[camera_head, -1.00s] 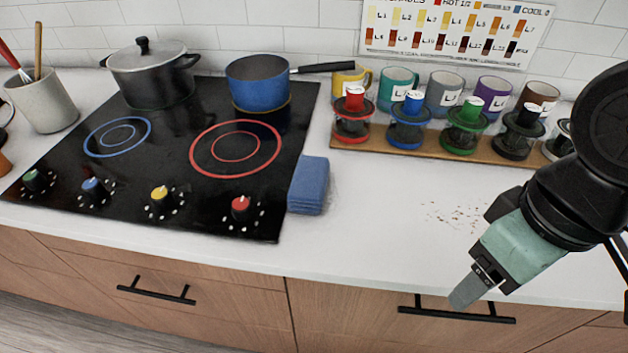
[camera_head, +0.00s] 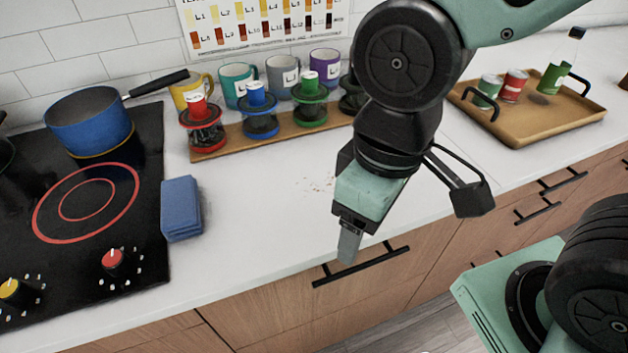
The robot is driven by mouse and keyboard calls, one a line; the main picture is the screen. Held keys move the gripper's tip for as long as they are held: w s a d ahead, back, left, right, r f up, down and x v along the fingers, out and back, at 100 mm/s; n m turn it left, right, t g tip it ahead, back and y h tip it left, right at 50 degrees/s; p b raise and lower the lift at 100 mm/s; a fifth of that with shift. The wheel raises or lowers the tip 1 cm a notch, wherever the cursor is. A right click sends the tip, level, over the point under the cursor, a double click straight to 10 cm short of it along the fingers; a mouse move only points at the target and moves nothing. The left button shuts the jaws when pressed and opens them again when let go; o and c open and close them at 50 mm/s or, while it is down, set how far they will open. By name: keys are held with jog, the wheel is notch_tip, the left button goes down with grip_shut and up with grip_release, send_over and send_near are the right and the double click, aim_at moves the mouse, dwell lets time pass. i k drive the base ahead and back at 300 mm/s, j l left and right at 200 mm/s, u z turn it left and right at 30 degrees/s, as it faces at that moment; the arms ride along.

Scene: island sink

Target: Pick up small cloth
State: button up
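The small cloth (camera_head: 181,207) is blue and looks like a folded or stacked block. It lies on the white counter against the right edge of the black cooktop. My gripper (camera_head: 349,246) points down near the counter's front edge, to the right of the cloth and well apart from it. I see the gripper side-on, with its fingers lined up, so whether it is open or shut does not show. Nothing is visible at its fingertips.
The cooktop (camera_head: 135,225) holds a blue saucepan (camera_head: 90,122). A wooden board (camera_head: 285,130) with several lidded jars stands behind, mugs beyond it. Brown crumbs (camera_head: 318,185) lie on the counter. A tray (camera_head: 540,120) is at the right. The counter between cloth and gripper is clear.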

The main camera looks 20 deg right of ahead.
aim_at(181, 220)
jog(key=j+u, duration=0.2)
jog(key=u, duration=0.2)
jog(key=i+j+u, duration=0.1)
jog(key=u, duration=0.25)
jog(key=j, duration=0.1)
